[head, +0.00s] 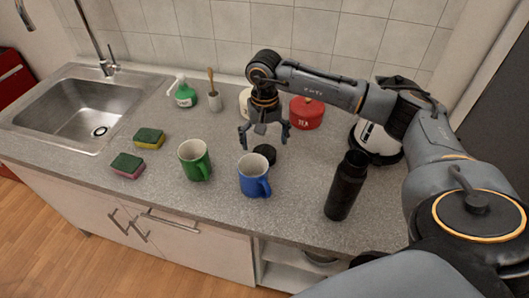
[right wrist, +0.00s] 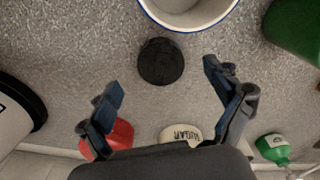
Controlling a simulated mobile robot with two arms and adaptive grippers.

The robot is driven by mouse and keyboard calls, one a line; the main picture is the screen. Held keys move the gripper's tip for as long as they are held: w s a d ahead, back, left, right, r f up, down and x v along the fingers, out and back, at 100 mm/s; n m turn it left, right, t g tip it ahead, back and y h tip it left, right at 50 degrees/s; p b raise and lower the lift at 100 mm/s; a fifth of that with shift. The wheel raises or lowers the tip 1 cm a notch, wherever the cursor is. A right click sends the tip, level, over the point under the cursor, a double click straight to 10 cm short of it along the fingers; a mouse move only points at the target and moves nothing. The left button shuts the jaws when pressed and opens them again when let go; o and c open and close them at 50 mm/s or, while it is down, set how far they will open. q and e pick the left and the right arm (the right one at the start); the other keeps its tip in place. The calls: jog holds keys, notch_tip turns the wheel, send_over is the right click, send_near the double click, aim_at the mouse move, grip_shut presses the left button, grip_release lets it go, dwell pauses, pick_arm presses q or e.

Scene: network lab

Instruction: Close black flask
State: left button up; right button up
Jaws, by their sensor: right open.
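The black flask (head: 346,186) stands upright and uncapped at the right front of the counter in the head view. Its round black lid (head: 265,153) lies on the counter behind the blue mug; it also shows in the right wrist view (right wrist: 160,61). My right gripper (head: 264,140) is open and empty, above the counter near the lid. In the right wrist view its two fingers (right wrist: 162,76) are spread apart, with the lid between and just beyond the tips. My left gripper does not show.
A blue mug (head: 254,177) stands just in front of the lid, and a green mug (head: 195,161) is to its left. A red canister (head: 307,113), a white canister (head: 246,103) and a white kettle (head: 372,143) stand behind. Two sponges (head: 149,138) lie near the sink (head: 82,108).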

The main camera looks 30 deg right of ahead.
aim_at(265, 153)
jog(key=shift+f, duration=0.3)
jog(key=f+p, duration=0.1)
jog(key=f, duration=0.2)
jog(key=f+p, duration=0.1)
jog(key=shift+w+d+f+p, duration=0.2)
jog(key=shift+w+f+p, duration=0.05)
jog(key=shift+p, duration=0.1)
jog(key=shift+f, duration=0.25)
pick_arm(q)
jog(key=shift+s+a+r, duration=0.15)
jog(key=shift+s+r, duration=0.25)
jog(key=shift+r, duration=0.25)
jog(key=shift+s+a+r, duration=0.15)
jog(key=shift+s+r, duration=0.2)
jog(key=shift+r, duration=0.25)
pick_arm(e)
jog(key=shift+c, duration=0.2)
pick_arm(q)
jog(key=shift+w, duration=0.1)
pick_arm(e)
jog(key=c, duration=1.1)
